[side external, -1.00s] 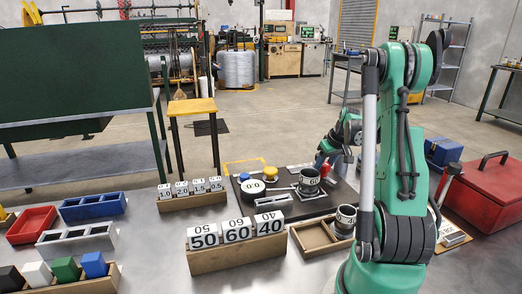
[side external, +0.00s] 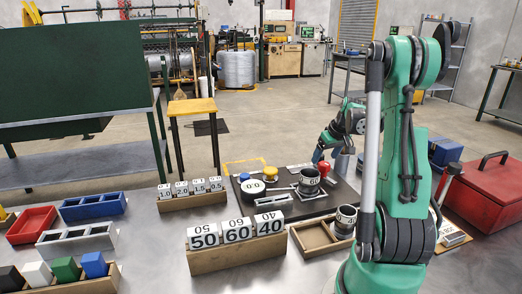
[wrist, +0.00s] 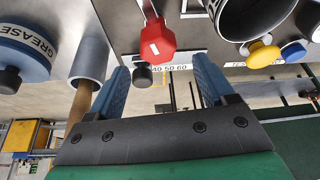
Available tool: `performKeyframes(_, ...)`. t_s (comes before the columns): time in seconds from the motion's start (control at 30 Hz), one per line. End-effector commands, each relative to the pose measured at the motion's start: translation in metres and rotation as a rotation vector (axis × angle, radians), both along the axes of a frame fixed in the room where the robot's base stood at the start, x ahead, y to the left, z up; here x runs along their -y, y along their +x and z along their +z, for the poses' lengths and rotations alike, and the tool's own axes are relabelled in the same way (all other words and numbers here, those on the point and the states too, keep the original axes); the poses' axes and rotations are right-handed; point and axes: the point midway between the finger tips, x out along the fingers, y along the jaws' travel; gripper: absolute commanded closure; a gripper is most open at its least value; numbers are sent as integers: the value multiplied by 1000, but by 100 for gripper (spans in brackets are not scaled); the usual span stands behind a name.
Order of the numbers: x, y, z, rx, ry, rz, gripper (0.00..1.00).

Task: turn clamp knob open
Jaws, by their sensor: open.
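The red knob (wrist: 158,42) has a white mark on its face and a metal stem in the wrist view. It stands beyond the fingertips, roughly between their lines. In the side external view the red knob (side external: 324,167) is small, beside the dark 60-marked cup on the black board. My gripper (wrist: 160,72) is open, with its two blue fingers apart and nothing between them. In the side external view my gripper (side external: 319,152) is close to the red knob, just above and left of it. I cannot tell whether they touch.
In the wrist view, a yellow knob (wrist: 263,54) and a blue knob (wrist: 293,50) are at right by a dark cup (wrist: 255,14). A grease tin (wrist: 24,52) and a grey cylinder (wrist: 89,62) are at left. A red toolbox (side external: 480,190) stands right of my arm.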

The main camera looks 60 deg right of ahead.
Motion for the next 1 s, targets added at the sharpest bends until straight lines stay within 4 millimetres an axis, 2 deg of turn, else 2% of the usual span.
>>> performKeyframes(0.6, 0, 0, 132, 0, 0, 0, 24)
performKeyframes(0.8, 0, 0, 162, 0, 0, 1, 24)
performKeyframes(1.0, 0, 0, 175, 0, 0, 1, 24)
